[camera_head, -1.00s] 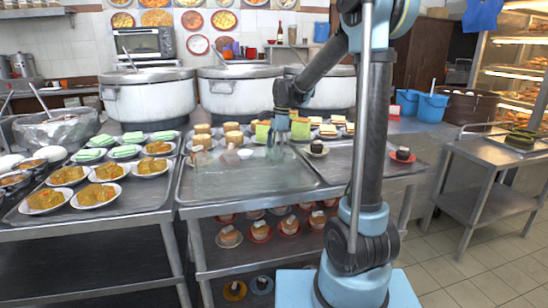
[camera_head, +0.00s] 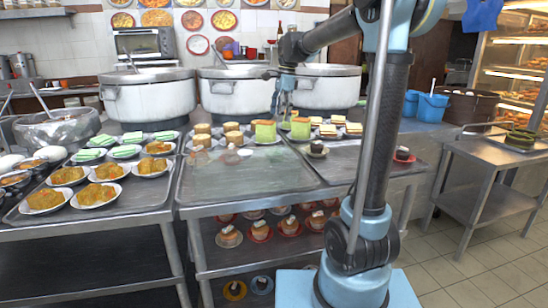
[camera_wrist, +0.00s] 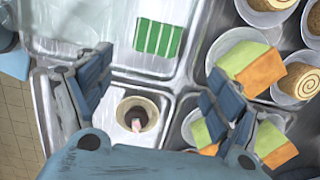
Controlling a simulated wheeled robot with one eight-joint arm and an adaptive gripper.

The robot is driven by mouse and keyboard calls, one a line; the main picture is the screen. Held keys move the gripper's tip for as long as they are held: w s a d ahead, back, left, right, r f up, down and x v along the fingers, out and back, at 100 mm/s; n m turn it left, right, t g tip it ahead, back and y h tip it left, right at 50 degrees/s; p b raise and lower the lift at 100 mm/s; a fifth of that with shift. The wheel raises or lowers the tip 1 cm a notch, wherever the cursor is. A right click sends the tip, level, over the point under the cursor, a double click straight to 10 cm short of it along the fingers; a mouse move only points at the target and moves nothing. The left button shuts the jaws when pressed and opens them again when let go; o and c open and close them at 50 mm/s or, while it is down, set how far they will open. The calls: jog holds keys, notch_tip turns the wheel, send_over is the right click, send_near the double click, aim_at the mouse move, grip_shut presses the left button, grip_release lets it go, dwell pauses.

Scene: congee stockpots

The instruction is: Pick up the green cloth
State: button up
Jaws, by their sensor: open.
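In the wrist view a green cloth (camera_wrist: 158,37) with white stripes lies flat on a metal surface, beyond my fingertips and near the top of the picture. I cannot make it out clearly in the head view. My gripper (camera_wrist: 160,68) is open and empty, with its two fingers spread wide. The cloth shows between and beyond the fingers, not touched by them. In the head view my gripper (camera_head: 285,110) points down above the back of the middle table, in front of the pots. Its height above the table is hard to tell.
Plates of green and orange cake (camera_wrist: 245,60) and a swiss roll (camera_wrist: 300,80) stand close to my right finger in the wrist view. A small dark cake on a plate (camera_wrist: 137,115) sits between the fingers. Large stockpots (camera_head: 235,92) stand behind. The middle table's front (camera_head: 235,180) is mostly clear.

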jog(key=shift+d+r, duration=0.15)
jog(key=shift+r, duration=0.6)
jog(key=o, duration=0.4)
jog(key=shift+r, duration=0.15)
jog(key=a+f+m, duration=0.1)
jog(key=f+m, duration=0.2)
jog(key=m, duration=0.9)
jog(key=s+f+m+h, duration=0.1)
jog(key=f+m, duration=0.3)
jog(key=m, duration=0.8)
jog(key=a+f+m, duration=0.1)
jog(key=f+m, duration=0.3)
jog(key=m, duration=0.8)
jog(key=shift+s+a+f+t+h, duration=0.2)
jog(key=shift+a+t+h, duration=0.1)
jog(key=shift+a+h, duration=0.1)
jog(key=shift+w+d+f, duration=0.1)
jog(key=shift+f, duration=1.25)
jog(key=shift+w+d+f, duration=0.1)
jog(key=shift+f, duration=1.2)
